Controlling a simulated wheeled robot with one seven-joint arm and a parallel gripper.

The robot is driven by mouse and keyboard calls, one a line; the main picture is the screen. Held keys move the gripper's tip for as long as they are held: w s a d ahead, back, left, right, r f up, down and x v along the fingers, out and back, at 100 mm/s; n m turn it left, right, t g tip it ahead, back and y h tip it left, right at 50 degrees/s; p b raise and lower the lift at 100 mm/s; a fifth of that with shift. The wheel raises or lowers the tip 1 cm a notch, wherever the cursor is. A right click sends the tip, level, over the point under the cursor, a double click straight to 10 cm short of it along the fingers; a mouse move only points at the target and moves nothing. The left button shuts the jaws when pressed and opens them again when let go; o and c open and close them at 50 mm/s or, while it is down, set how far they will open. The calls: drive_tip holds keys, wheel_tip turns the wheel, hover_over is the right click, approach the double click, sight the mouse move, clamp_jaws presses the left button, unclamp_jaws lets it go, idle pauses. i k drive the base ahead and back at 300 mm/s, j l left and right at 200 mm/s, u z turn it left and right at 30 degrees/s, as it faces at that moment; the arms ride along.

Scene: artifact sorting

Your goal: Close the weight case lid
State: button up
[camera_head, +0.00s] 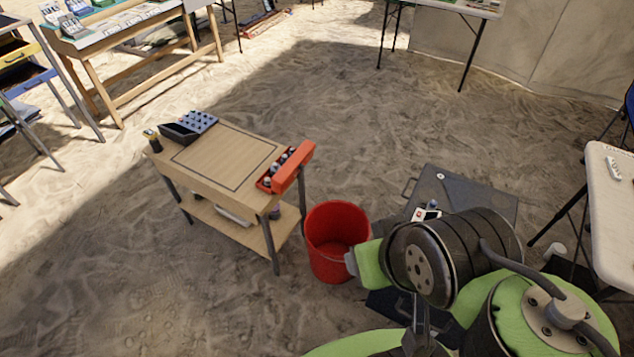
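The weight case is an orange-red box (265,184) at the right edge of a small wooden table (217,190). Its orange lid (294,167) stands raised along the right side, so the case is open. Several small dark and silvery weights (279,168) show inside. My arm, green and black, fills the lower right of the view, apart from the case. I cannot make out my gripper's fingers; they are not in view.
A red bucket (335,240) stands on the sand right of the table. A dark keypad-like device (190,125) sits at the table's back left. A dark flat case (462,194) lies behind my arm. A white table (610,210) stands far right. Sand left of the table is clear.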

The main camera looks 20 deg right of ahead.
sight(280, 180)
drive_tip(key=i+u, duration=0.5)
drive_tip(key=i, duration=0.5)
drive_tip(key=l, duration=0.1)
